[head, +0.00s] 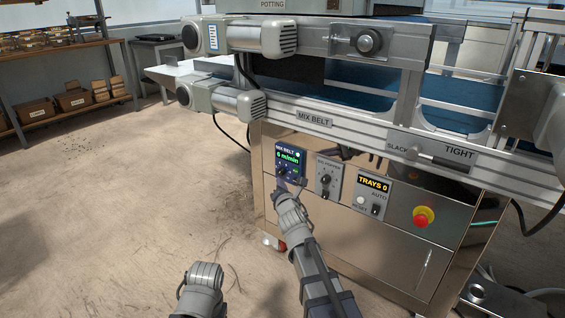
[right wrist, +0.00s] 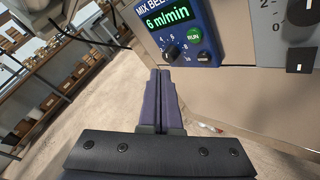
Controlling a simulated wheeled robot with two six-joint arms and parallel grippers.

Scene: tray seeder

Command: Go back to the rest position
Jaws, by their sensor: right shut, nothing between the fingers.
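My right gripper (head: 283,184) is at the front of the machine, just below the blue MIX BELT control box (head: 289,161). In the right wrist view its two fingers (right wrist: 159,75) are pressed together with nothing between them. That view shows the box (right wrist: 185,30) close beyond the fingertips, with a green display reading 6 m/min, a dark knob and a green RUN button. I cannot tell whether the fingertips touch it. Part of my left arm (head: 203,280) shows at the bottom of the head view; its gripper is not visible.
The steel seeder cabinet (head: 390,248) fills the right side, with a grey knob box (head: 328,178), a TRAYS 0 box (head: 373,192) and a red stop button (head: 423,216). The conveyor rail (head: 350,127) juts out above. Open floor (head: 90,220) lies left; shelves (head: 60,75) stand behind.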

